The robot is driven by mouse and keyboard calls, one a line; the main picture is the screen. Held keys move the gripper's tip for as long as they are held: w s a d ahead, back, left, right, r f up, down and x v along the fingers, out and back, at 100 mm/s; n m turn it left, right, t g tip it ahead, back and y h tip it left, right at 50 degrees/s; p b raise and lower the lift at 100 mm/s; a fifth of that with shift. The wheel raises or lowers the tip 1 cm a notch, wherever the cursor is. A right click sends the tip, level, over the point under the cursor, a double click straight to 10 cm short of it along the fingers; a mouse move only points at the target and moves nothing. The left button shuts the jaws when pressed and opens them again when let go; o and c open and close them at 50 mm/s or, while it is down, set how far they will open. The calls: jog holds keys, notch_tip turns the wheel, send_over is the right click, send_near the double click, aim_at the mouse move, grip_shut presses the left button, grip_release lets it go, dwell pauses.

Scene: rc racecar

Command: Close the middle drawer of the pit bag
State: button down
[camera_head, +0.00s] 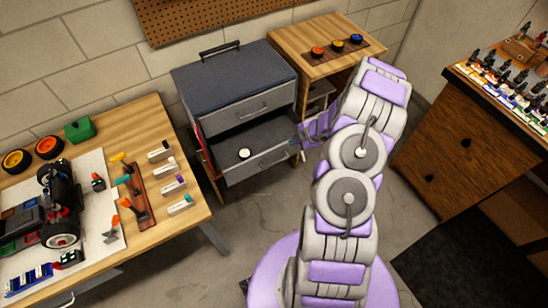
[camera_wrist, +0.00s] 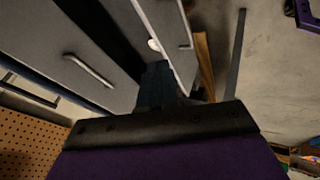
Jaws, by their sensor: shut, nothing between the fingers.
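The pit bag (camera_head: 235,80) is a grey cabinet with a dark top and a carry handle, standing against the wall. Its upper drawer (camera_head: 240,112) is shut. The drawer below it, the middle drawer (camera_head: 262,164), stands pulled out, with a round white item (camera_head: 244,152) inside. My gripper (camera_head: 302,140) is at the right end of this open drawer, close to its front. In the wrist view, my shut, dark fingers (camera_wrist: 157,72) point at the open drawer (camera_wrist: 172,38), near the white item (camera_wrist: 153,44). Whether they touch the drawer cannot be told.
A wooden stand (camera_head: 290,42) with several small wheels is right of the bag. A workbench (camera_head: 155,120) with a car and tools is at left. A wooden cabinet (camera_head: 440,150) is at right. Floor (camera_head: 240,220) in front of the bag is clear.

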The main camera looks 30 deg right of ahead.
jog(key=s+a+f+n+y, duration=0.1)
jog(key=s+a+f, duration=0.1)
jog(key=s, duration=0.2)
jog(key=b, duration=0.3)
send_near(269, 155)
notch_tip(269, 155, down, 4)
jog(key=s+a, duration=0.2)
jog(key=w, duration=0.3)
jog(key=shift+w+d, duration=0.15)
jog(key=shift+d, duration=0.2)
jog(key=shift+w+b, duration=0.3)
jog(key=shift+w, duration=0.15)
jog(key=shift+a+r, duration=0.15)
jog(key=shift+a, duration=0.1)
jog(key=shift+w+d, duration=0.1)
